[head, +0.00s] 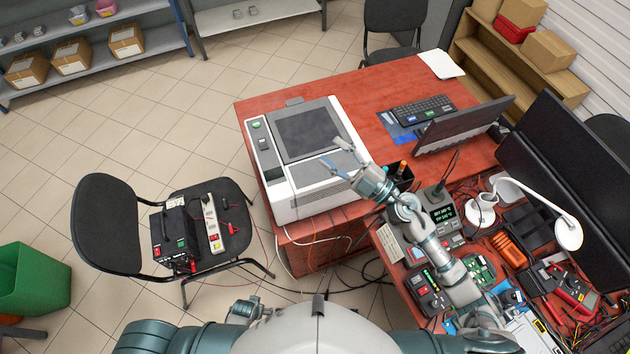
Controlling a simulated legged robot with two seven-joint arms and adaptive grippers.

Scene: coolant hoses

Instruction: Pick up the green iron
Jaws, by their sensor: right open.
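I cannot make out a green iron for certain. My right gripper (334,156) is open and empty, its fingers spread over the right part of the white machine (310,193) on the red desk. A black holder (405,184) stands just right of the gripper's wrist, with an orange-tipped tool (402,167) upright in it. My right arm hides part of the area around the holder. A soldering station with a lit display (441,213) stands to the right of the arm. A part of what looks like my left gripper (241,311) shows low in the picture, its fingers unclear.
The workbench at right is crowded with a green circuit board (480,270), a red multimeter (574,291), a white lamp (568,235) and cables. A monitor (463,126) and keyboard (422,112) stand on the red desk. A chair (105,222) at left carries electrical devices.

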